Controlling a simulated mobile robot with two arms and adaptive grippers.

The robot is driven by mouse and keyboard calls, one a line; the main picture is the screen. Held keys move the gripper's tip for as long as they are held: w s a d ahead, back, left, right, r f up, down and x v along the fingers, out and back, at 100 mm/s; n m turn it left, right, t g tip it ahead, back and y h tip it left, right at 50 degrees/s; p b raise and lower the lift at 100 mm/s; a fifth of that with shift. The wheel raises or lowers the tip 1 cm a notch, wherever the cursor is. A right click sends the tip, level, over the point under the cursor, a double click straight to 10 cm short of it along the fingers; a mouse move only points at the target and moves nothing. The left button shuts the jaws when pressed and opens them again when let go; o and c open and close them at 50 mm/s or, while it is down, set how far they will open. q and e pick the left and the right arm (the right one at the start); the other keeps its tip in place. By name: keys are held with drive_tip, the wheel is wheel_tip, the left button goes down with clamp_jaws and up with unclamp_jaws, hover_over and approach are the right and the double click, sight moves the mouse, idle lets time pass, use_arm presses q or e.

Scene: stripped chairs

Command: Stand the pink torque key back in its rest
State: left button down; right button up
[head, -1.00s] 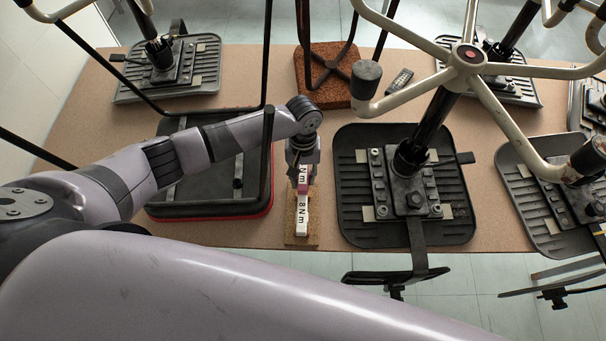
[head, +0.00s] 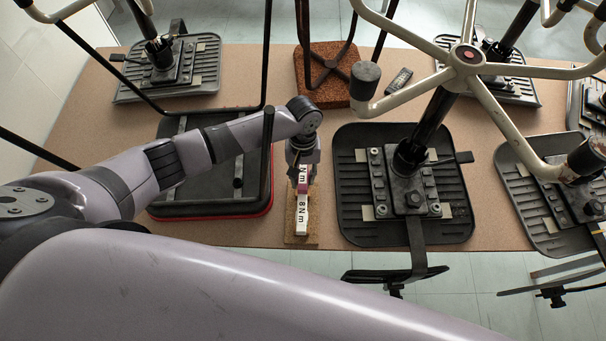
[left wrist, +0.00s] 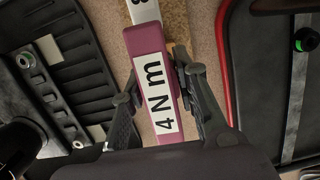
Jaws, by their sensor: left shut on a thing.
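The pink torque key (left wrist: 152,80), with a white "4 N m" label, lies between the two fingers of my left gripper (left wrist: 158,86) in the left wrist view. The fingers are shut on its sides. In the head view, my left gripper (head: 302,170) points down over the key, and a little of its pink body (head: 302,187) shows below the fingers. A white key (head: 303,212) marked "8 N m" is right in front of it, over a narrow cork-coloured base (head: 290,238). I cannot tell whether the pink key touches this base. My right gripper is not in view.
A black ribbed chair plate (head: 355,222) with an upright post stands close on the right. An upturned seat with a red edge (head: 225,214) lies close on the left. Metal chair legs cross above.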

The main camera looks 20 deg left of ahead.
use_arm(q)
drive_tip(key=shift+f, duration=0.2)
drive_tip(key=shift+f+b, duration=0.35)
drive_tip(key=shift+f, duration=0.3)
drive_tip(key=c, duration=1.2)
unclamp_jaws()
